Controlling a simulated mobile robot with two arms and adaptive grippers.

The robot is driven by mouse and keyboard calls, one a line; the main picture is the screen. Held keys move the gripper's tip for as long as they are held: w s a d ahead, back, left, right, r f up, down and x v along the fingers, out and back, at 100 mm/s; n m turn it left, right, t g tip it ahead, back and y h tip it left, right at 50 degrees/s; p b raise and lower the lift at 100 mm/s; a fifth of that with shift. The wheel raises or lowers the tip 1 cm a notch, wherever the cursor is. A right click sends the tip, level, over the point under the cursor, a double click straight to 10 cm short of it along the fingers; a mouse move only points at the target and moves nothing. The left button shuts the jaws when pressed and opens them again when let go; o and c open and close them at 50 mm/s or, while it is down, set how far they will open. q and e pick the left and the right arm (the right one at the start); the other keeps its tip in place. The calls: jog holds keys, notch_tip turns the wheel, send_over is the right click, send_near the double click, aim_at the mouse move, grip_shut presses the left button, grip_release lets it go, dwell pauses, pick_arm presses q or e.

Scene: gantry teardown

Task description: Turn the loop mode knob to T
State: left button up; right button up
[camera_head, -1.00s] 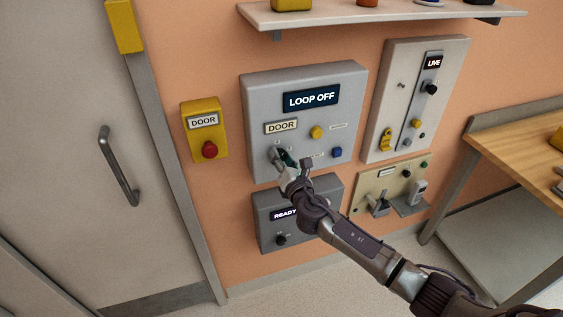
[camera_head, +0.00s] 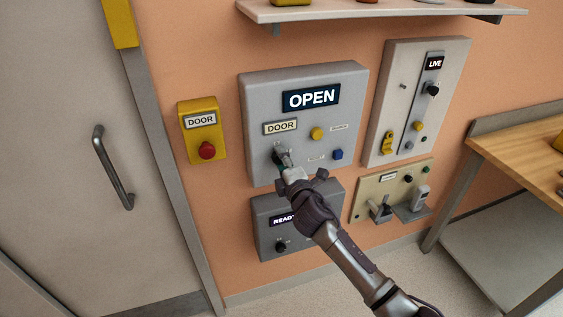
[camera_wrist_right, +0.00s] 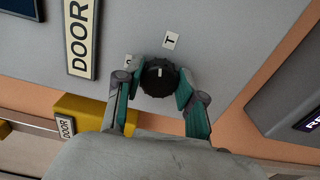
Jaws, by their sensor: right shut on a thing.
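The loop mode knob (camera_wrist_right: 158,78) is black and ribbed, on the upper grey control box (camera_head: 260,95) labelled DOOR. In the right wrist view a T label (camera_wrist_right: 171,41) is just above it, and another small label (camera_wrist_right: 128,61), partly hidden, is to its upper left. A short pale mark on the knob seems to point up toward the T. My right gripper (camera_wrist_right: 160,82) is shut on the knob, a teal-padded finger on each side. In the head view the gripper (camera_head: 282,160) largely hides the knob. The display (camera_head: 311,97) reads OPEN. My left gripper is not in view.
A yellow DOOR box with a red button (camera_head: 207,151) is to the left, beside the door (camera_head: 60,150). A READY box (camera_head: 265,230) is below. A panel marked LIVE (camera_head: 415,100) and a beige panel (camera_head: 375,190) are at right, near a wooden bench (camera_head: 520,150).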

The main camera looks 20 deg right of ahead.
jog(key=shift+f+m, duration=0.1)
jog(key=shift+m, duration=1.3)
jog(key=o, duration=1.1)
jog(key=shift+o, duration=0.2)
jog(key=s, duration=1.2)
jog(key=shift+d, duration=0.25)
jog(key=shift+f, duration=0.1)
